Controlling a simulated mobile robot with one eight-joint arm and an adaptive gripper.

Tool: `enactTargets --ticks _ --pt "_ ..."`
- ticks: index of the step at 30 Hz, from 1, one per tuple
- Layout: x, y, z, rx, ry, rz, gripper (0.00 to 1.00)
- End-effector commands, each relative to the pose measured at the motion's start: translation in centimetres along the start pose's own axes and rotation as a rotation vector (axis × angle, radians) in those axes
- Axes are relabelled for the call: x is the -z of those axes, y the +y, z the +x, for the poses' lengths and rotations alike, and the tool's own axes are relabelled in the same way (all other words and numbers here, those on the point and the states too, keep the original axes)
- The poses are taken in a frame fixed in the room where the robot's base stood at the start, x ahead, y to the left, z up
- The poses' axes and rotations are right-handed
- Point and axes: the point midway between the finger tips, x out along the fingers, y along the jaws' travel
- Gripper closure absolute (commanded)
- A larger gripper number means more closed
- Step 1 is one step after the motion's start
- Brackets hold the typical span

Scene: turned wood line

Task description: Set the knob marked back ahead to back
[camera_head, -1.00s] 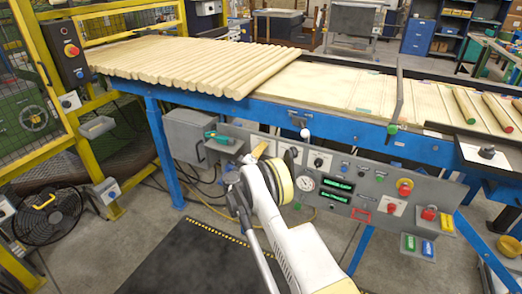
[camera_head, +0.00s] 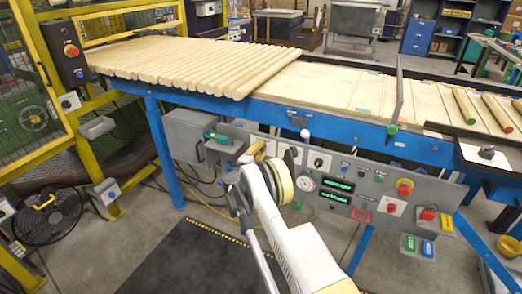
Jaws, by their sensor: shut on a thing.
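The grey control panel (camera_head: 397,186) hangs under the blue conveyor frame. My gripper (camera_head: 251,153) is at the upper left part of this panel, with its yellowish fingers partly behind my own wrist. It is shut on a knob there, which my gripper and wrist hide. Another black knob on a white plate (camera_head: 319,162) shows to the right of my wrist. The knob lettering is too small to read, so the held knob's setting cannot be told.
A round gauge (camera_head: 305,184), green displays (camera_head: 335,192) and red push buttons (camera_head: 428,214) sit on the panel to the right. A teal-handled tool (camera_head: 217,137) lies left of my gripper. Wooden rods (camera_head: 195,63) cover the conveyor above. A black mat (camera_head: 195,258) lies on the floor.

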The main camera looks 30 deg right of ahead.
Motion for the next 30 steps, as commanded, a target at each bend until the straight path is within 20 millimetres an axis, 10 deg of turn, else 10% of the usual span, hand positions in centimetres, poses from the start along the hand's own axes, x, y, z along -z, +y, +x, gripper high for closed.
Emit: enactTargets --ticks 10,11,13,23,30 --pt "-0.1 0.0 0.1 -0.001 -0.001 -0.003 1.0" --pt "-0.1 0.0 0.1 -0.001 -0.001 -0.003 0.64" --pt "-0.1 0.0 0.1 0.0 -0.001 -0.003 0.47" --pt "0.0 0.0 -0.2 0.0 0.0 -0.002 0.47" --pt "0.1 0.1 -4.0 0.0 0.002 -0.002 0.47"
